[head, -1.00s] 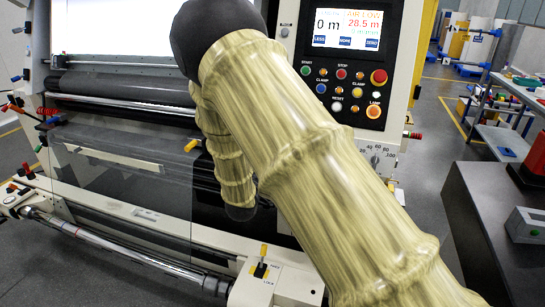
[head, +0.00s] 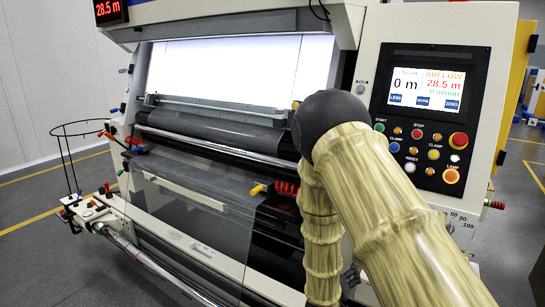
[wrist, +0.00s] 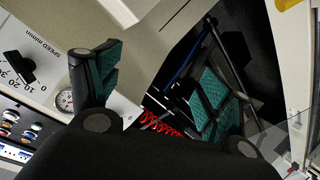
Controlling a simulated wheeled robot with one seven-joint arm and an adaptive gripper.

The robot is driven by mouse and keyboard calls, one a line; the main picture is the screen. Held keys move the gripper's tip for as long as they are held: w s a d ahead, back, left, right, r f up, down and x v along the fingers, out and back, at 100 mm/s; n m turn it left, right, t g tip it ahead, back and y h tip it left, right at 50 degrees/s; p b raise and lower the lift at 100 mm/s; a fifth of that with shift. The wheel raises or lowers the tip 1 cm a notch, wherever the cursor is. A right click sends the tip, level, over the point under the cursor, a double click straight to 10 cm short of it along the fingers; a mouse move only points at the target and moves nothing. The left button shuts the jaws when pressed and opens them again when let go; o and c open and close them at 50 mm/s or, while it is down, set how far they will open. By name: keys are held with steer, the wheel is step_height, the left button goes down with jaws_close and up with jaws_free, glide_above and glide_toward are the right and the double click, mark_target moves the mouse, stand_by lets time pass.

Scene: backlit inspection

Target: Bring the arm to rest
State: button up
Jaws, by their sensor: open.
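My gripper (wrist: 155,85) shows in the wrist view with its two green-padded fingers spread wide apart and nothing between them. In the head view my arm, in a yellowish sleeve, reaches up and bends down in front of the machine (head: 345,185). The gripper itself is hidden there behind the arm or below the picture.
The control panel (head: 426,110) with its lit screen and buttons stands right of my arm. A dark roller (head: 225,133) lies across the machine below a bright backlit panel (head: 240,65). A wire hoop stand (head: 80,128) is at the left. Red coiled hose (wrist: 160,124) is near the fingers.

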steer(key=s+d+f+g+y, duration=0.1)
steer(key=s+f+g+y, duration=0.15)
steer(key=s+f, duration=0.8)
steer(key=s+f+g+y, duration=0.1)
steer(key=s+f+g, duration=0.3)
steer(key=s+f, duration=0.65)
steer(key=s+a+f+g+y, duration=0.1)
steer(key=s+g, duration=0.1)
steer(key=s, duration=1)
steer(key=s+f+m+g+y, duration=0.1)
steer(key=s+g+y, duration=0.1)
steer(key=s, duration=1.1)
steer(key=shift+s+a+g, duration=0.2)
steer(key=shift+a+g, duration=0.2)
steer(key=shift+g, duration=0.45)
steer(key=shift+f, duration=0.1)
